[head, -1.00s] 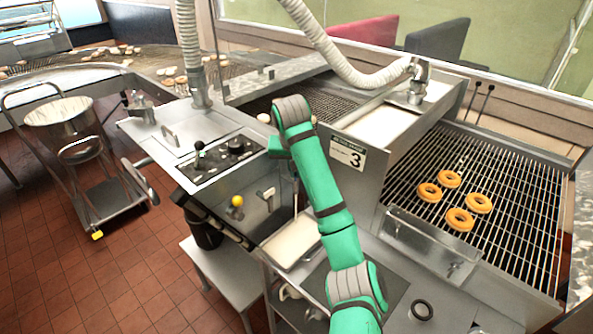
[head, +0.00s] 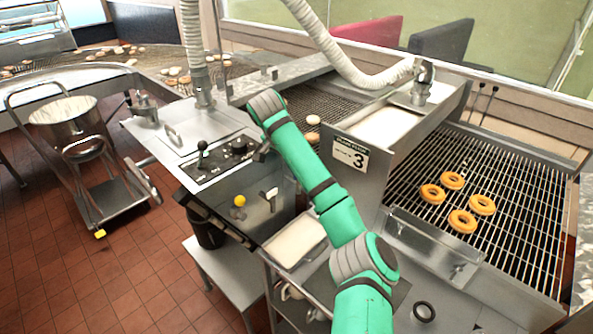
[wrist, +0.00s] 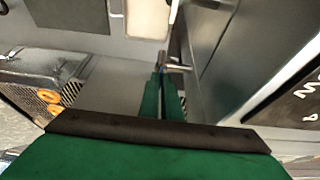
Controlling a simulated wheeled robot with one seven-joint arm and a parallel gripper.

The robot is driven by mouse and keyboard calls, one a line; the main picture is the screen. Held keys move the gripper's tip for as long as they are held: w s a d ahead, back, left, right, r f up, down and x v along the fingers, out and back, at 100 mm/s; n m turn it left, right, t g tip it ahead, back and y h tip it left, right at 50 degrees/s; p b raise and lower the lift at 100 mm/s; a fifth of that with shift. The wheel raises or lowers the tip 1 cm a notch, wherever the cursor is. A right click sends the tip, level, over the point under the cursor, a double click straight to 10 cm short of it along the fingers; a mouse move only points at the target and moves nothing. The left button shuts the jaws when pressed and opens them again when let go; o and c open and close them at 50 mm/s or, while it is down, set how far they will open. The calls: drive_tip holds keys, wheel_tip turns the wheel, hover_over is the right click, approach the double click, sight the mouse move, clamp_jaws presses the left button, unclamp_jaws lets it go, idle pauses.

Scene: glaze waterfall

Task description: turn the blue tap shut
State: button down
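No blue tap can be made out in either view. In the head view my green arm reaches over the fryer's front, and its wrist end hangs beside the control panel (head: 220,160); the fingertips cannot be made out there. In the wrist view my gripper (wrist: 162,75) shows two green fingers close together with a narrow gap. A small metal rod or handle (wrist: 175,68) shows at the fingertips; whether they touch it is unclear. A yellow ball knob (head: 239,200) and a pale lever handle (head: 270,194) sit on the front below the panel.
A sign with a 3 (head: 350,156) stands right of my arm. Several ring doughnuts (head: 462,221) lie on the rack at right. A pale tray (head: 295,240) is below the arm. A trolley with a pot (head: 65,118) stands left on open tiled floor.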

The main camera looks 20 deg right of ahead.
idle(0.4)
drive_tip(key=c, duration=2)
unclamp_jaws()
drive_tip(key=v, duration=1)
drive_tip(key=shift+a+r, duration=0.15)
drive_tip(key=shift+r, duration=0.2)
